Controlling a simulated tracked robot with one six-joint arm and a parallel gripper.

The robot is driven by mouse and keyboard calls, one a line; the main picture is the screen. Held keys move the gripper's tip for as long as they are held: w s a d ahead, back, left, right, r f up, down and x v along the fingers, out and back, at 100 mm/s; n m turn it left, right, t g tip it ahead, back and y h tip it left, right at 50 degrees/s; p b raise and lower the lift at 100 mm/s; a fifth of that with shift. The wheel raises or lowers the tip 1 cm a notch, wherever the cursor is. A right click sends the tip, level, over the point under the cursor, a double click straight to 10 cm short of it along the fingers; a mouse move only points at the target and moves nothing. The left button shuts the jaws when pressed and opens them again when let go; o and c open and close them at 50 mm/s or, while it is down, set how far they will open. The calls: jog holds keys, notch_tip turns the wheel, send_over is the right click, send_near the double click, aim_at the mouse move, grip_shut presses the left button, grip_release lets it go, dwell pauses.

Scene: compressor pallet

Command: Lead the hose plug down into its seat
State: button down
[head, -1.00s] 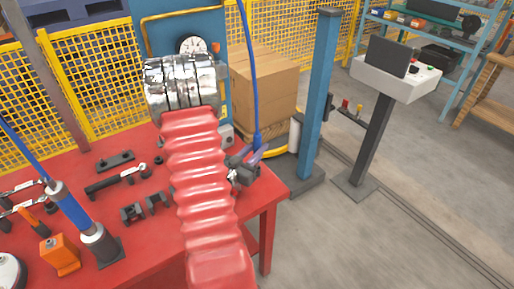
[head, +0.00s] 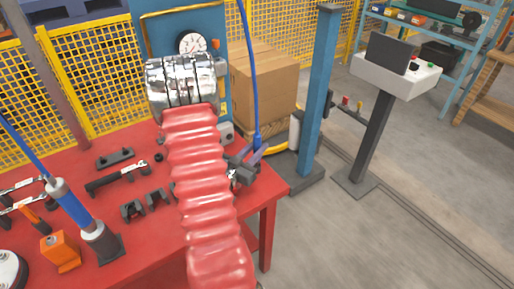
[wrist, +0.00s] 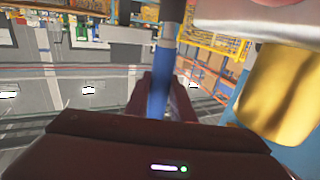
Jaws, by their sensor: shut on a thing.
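In the wrist view my gripper (wrist: 162,84) is shut on the blue hose plug (wrist: 158,97), which stands between its two dark red fingers. In the head view the thin blue hose (head: 251,75) hangs down from above to its thicker blue end (head: 258,141). This end is at the right edge of the red table, beside small grey and purple parts. I cannot make out the seat or the plug's lower tip.
A second blue tool (head: 70,208) stands in a dark holder on the red table (head: 150,222), near wrenches and black blocks. Behind are a cardboard box (head: 262,85), a blue post (head: 320,95) and a yellow fence (head: 85,80). In the wrist view a brass-coloured cylinder (wrist: 285,95) is close at right.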

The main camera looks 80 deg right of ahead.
jog(key=shift+f, duration=0.65)
jog(key=c, duration=1.4)
grip_release()
jog(key=shift+c, duration=0.2)
jog(key=shift+a, duration=0.1)
jog(key=v, duration=1.3)
jog(key=shift+a, duration=0.3)
